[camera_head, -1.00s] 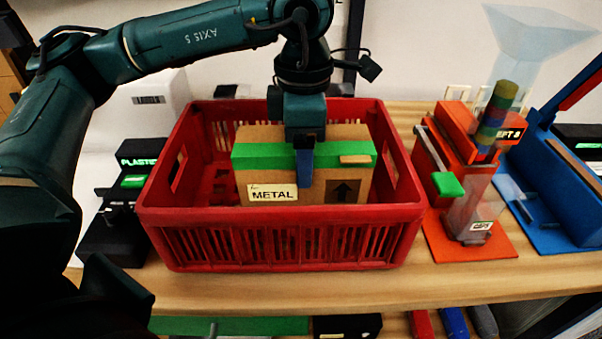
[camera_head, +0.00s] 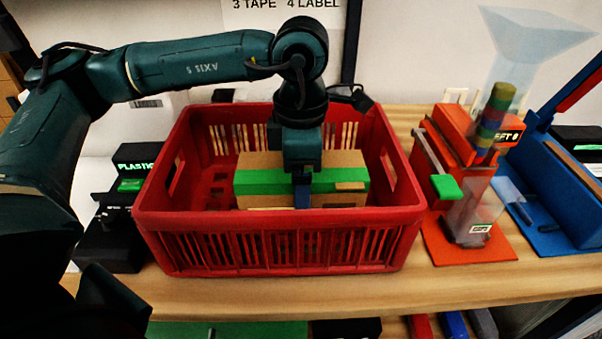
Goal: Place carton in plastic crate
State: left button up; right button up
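The carton (camera_head: 255,163) is a brown cardboard box with a green band of tape. It is inside the red plastic crate (camera_head: 285,217), its lower part hidden by the crate's front wall. My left gripper (camera_head: 302,190) reaches down from above, with a blue finger against the carton's front face. It is shut on the carton; the other finger is hidden behind the box. I cannot see whether the carton touches the crate floor. My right gripper does not show in the view.
The crate stands on a wooden table (camera_head: 200,295). A black device labelled PLASTIC (camera_head: 115,235) is at its left. An orange dispenser (camera_head: 465,145) with a green lever and a blue dispenser (camera_head: 570,185) stand at the right. The crate's left part is empty.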

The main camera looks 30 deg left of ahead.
pick_arm(q)
jog(key=shift+r, duration=0.15)
notch_tip(320, 180, up, 12)
jog(key=shift+p, duration=0.35)
dwell(0.5)
